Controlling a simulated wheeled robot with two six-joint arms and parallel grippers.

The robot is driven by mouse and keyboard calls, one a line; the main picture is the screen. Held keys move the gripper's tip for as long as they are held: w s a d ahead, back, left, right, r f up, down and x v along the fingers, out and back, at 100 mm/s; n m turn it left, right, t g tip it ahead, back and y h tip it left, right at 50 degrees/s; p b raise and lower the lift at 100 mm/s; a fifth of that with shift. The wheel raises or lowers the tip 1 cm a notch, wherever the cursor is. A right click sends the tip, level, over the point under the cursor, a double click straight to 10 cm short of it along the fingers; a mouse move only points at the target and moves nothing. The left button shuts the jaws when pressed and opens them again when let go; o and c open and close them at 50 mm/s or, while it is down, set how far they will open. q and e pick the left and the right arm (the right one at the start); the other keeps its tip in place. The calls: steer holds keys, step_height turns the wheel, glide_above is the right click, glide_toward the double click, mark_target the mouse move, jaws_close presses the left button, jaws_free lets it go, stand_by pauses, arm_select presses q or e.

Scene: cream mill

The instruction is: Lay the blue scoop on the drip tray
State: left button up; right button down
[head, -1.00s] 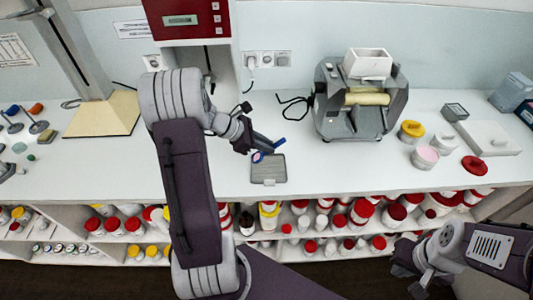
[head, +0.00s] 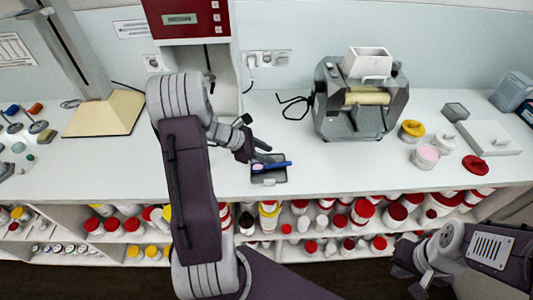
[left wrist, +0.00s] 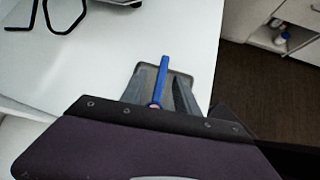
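The blue scoop (head: 281,165) lies across the dark grey drip tray (head: 268,179) near the bench's front edge, its pinkish bowl to the left and handle to the right. My left gripper (head: 264,157) is right at the scoop, just over the tray. In the left wrist view the scoop's handle (left wrist: 165,72) runs between the two fingers (left wrist: 163,92), with gaps on both sides; the tray's rim (left wrist: 186,75) shows beyond them. The left gripper looks open. My right gripper (head: 412,274) hangs empty at the lower right, below the bench, its fingers apart.
A grey mill (head: 340,115) with a pale roller stands behind and right of the tray. A red-topped machine (head: 190,20) is at the back. Tubs and a red lid (head: 475,165) sit at the right. Shelves of jars run below the bench. Bench right of the tray is clear.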

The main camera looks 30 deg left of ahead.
arm_select(q)
steer(key=shift+r+p, duration=0.35)
steer(key=shift+r, duration=0.05)
steer(key=v, duration=1.2)
steer(key=s+d+f+m+g+y, duration=0.2)
steer(key=d+m, duration=0.6)
steer(key=m, duration=0.4)
steer(key=s+d+f+m+g+y, duration=0.3)
steer(key=s+d+f+m, duration=0.3)
steer(key=m, duration=0.7)
steer(key=s+d+y, duration=0.1)
steer(key=s+d, duration=0.1)
steer(key=d, duration=0.1)
steer(key=shift+s+f, duration=0.2)
steer(key=shift+s, duration=0.2)
